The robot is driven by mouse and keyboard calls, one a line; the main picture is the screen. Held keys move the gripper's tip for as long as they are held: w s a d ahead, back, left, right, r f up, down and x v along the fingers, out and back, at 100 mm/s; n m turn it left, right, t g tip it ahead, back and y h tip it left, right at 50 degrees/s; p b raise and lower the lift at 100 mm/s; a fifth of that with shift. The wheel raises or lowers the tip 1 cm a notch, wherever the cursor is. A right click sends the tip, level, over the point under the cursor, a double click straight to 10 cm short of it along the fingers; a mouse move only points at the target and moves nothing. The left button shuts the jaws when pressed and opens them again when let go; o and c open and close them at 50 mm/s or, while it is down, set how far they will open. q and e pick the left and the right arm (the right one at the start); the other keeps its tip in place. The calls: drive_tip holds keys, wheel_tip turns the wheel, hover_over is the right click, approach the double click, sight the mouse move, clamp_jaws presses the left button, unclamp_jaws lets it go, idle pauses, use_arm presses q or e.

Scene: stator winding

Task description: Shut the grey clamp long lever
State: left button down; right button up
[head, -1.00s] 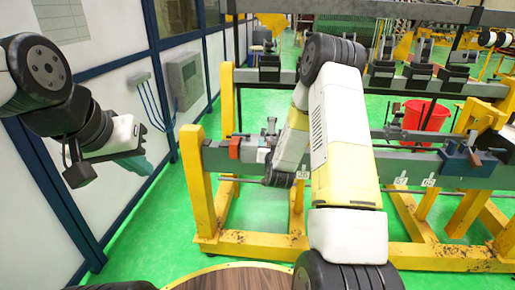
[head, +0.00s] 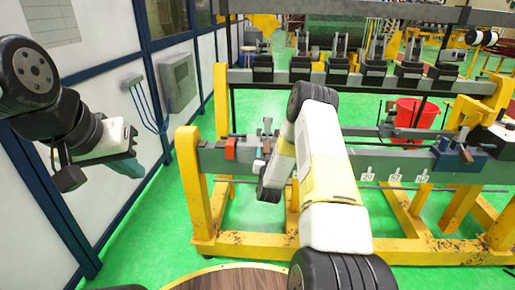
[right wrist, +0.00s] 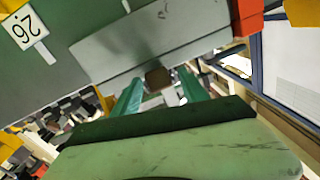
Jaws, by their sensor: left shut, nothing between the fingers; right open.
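The grey clamp (head: 265,141) stands on the grey beam of the yellow frame, just right of an orange-red block (head: 231,148). Thin upright lever parts show there, but which is the long lever is unclear. In the right wrist view, a small brown block (right wrist: 157,77) lies between and beyond the teal fingertips of my right gripper (right wrist: 160,88); I cannot tell whether it belongs to the lever. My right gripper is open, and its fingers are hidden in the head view. My left gripper (head: 127,163) is shut and empty at the left, far from the clamp.
A blue clamp (head: 458,160) sits on the beam (head: 400,160) at the right. A red bucket (head: 415,112) stands behind. Green floor lies open at left.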

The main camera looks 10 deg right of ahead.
drive_tip(key=shift+w, duration=0.15)
clamp_jaws()
idle(1.4)
